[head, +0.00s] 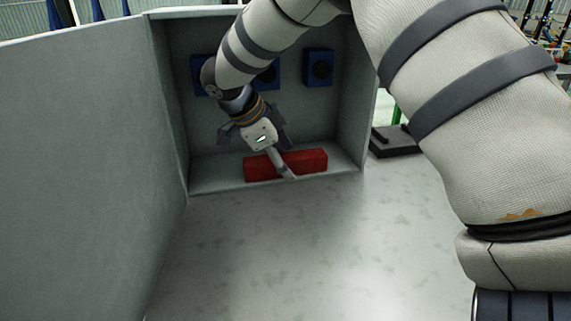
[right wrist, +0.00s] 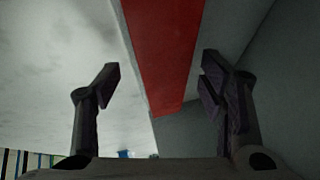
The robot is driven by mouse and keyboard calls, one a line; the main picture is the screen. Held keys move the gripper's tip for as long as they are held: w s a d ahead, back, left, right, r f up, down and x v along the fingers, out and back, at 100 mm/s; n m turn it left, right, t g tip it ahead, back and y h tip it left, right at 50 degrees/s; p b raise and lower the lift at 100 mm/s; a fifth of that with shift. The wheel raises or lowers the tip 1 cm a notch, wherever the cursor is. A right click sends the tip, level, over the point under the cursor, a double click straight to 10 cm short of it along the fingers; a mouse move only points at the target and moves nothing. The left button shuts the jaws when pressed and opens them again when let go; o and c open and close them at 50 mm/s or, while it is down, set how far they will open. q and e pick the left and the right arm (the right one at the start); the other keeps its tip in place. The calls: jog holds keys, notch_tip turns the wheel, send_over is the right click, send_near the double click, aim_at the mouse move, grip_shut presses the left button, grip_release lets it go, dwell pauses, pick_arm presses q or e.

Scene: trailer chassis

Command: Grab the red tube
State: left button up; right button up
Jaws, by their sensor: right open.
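The red tube (head: 312,161) is a long, square-edged red bar lying on the floor of an open grey compartment (head: 351,120), near its front edge. My right gripper (head: 270,150) reaches down into the compartment and covers part of the tube in the head view. In the right wrist view, the red tube (right wrist: 162,50) runs from the top edge to mid-picture, between the two spread fingers of the open right gripper (right wrist: 160,82). Neither finger visibly touches it, and I cannot tell whether the fingers reach down around it. My left gripper is not in view.
Blue boxes with dark round fronts (head: 318,68) are on the compartment's back wall. A tall grey panel (head: 85,170) stands at the left. A dark block (head: 395,140) lies outside, to the right. The pale surface in front (head: 265,255) is clear.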

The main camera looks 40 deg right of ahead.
grip_shut()
